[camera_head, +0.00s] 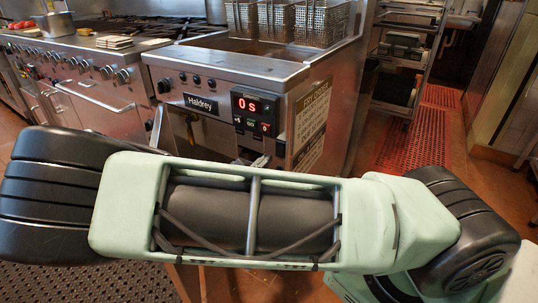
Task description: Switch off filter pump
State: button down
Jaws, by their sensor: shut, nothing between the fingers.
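The fryer (225,65) stands in the middle, with a black knob (163,86) and several small dark controls (196,79) along its front panel. I cannot tell which control belongs to the filter pump. A timer panel (254,112) on its right front shows a red "0 s". What looks like my gripper (258,161) shows as a small grey shape just above my arm, in front of the fryer's lower front, below the timer. It is shut and holds nothing. My arm spans the foreground and hides most of the fryer's lower part.
Wire baskets (290,22) sit at the fryer's back. A range (85,65) with knobs and a pot (57,25) stands at left. A metal rack (405,55) stands at right, beside red floor mats (415,145). The floor at right is open.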

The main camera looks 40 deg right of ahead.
jog(key=p+v, duration=0.1)
jog(key=v, duration=0.7)
jog(key=shift+r, duration=0.55)
jog(key=s+a+f+m+g+y, duration=0.2)
jog(key=s+a+m+g+y, duration=0.2)
jog(key=s+m+g+y, duration=0.55)
jog(key=s+a+r+m+t+y, duration=0.3)
jog(key=s+a+r+m+y, duration=0.2)
jog(key=s+a+r+y, duration=0.5)
notch_tip(320, 180, up, 25)
jog(key=s+h+p, duration=0.1)
jog(key=p, duration=2.1)
jog(key=shift+s+a+h, duration=0.2)
jog(key=shift+a+h, duration=0.15)
jog(key=shift+a, duration=0.15)
